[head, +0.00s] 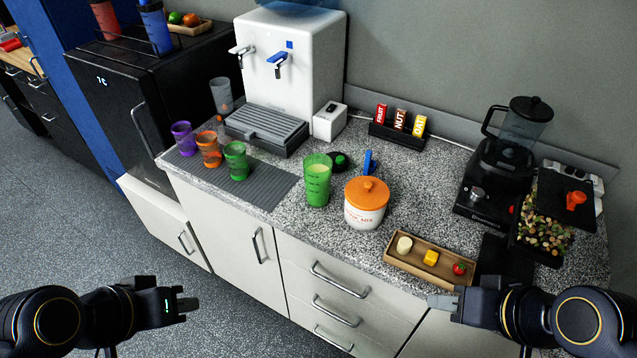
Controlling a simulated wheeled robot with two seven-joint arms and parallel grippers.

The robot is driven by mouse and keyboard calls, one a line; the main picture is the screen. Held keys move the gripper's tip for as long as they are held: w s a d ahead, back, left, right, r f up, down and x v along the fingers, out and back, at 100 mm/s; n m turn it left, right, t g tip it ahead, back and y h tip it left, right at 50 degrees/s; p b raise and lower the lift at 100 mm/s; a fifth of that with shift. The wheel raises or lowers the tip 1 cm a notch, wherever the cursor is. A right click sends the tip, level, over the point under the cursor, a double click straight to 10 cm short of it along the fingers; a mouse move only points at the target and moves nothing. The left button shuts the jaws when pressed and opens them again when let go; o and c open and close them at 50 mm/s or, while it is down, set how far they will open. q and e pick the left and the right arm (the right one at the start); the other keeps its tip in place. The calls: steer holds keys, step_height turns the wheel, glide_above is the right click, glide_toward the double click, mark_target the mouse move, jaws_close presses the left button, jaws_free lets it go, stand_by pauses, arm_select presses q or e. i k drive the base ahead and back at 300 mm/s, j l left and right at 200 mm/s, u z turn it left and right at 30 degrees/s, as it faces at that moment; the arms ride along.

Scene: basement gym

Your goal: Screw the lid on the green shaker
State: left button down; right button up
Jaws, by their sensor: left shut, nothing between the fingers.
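The green shaker (317,183) stands upright and open on the granite counter, left of the orange-lidded tub, with pale contents inside. A dark round lid with a green centre (341,160) lies on the counter just behind and right of it, apart from the shaker. My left gripper (186,304) is shut and empty, low in front of the cabinets and away from the counter. My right gripper (437,301) is near the counter's front edge by the wooden tray; whether its fingers are open is unclear. Neither gripper touches the shaker or lid.
The orange-lidded tub (366,213) stands close right of the shaker, with a blue item (369,161) behind. Purple, orange and green cups stand on a grey mat (258,190) at left. A wooden tray (406,262) lies at the front; a blender (505,150) stands at right.

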mark_target(317, 169)
steer(key=i+j, duration=0.55)
steer(key=j, duration=0.25)
steer(key=i+j, duration=0.55)
steer(key=j, duration=0.3)
